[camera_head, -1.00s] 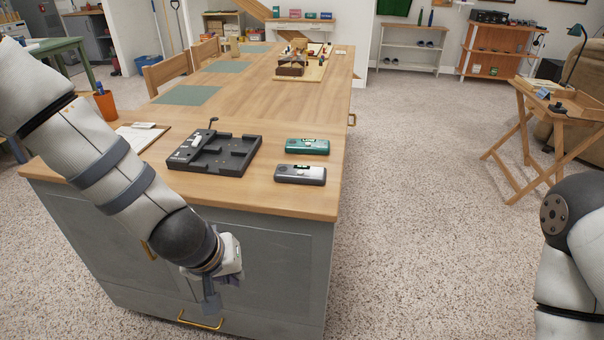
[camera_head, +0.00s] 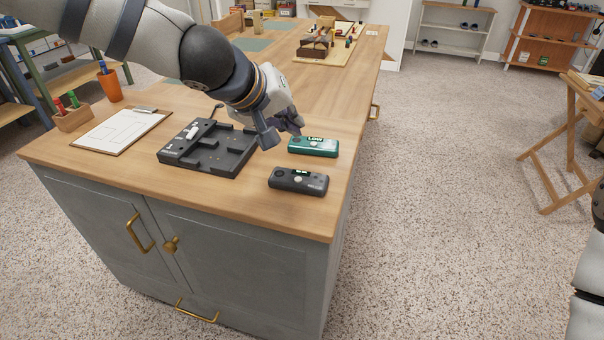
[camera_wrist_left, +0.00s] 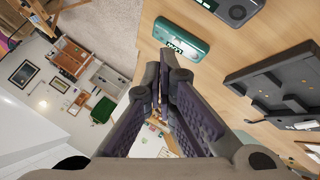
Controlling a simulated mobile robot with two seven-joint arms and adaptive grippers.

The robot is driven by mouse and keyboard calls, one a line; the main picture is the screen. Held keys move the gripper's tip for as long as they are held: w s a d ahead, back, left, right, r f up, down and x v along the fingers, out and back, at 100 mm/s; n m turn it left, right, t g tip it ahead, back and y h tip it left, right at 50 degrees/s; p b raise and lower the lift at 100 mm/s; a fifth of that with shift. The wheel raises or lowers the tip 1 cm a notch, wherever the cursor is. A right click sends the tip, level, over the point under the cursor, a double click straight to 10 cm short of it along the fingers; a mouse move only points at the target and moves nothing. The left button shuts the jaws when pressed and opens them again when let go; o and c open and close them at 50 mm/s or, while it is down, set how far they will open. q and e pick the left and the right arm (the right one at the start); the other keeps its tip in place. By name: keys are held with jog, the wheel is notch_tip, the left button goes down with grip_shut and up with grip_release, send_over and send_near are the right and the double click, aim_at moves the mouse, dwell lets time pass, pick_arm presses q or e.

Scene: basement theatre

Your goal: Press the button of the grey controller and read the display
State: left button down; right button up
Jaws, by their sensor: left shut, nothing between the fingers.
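The grey controller (camera_head: 298,181) lies on the table near its front right corner, with a small lit green display and a round pale button. Its display text is too small to read. The teal controller (camera_head: 314,147) lies behind it, its lit display seeming to read "LOW". My left gripper (camera_head: 281,130) is shut and empty, just left of the teal controller, behind the grey one. In the left wrist view, the shut fingertips (camera_wrist_left: 161,66) show near the teal controller (camera_wrist_left: 181,42), and the grey controller (camera_wrist_left: 234,8) is cut by the top edge. My right gripper is out of view.
A black tray-like board (camera_head: 208,150) with raised walls lies left of the controllers. The table's front right corner is bare.

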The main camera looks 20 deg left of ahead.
pick_arm(q)
jog(key=b, duration=0.2)
send_over(294, 179)
notch_tip(294, 179, down, 8)
jog(key=shift+r, duration=0.25)
jog(key=shift+f+b, duration=0.4)
jog(key=shift+f, duration=0.35)
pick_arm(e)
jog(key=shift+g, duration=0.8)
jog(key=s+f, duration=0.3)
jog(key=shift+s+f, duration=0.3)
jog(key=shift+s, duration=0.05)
pick_arm(q)
jog(key=shift+f, duration=0.4)
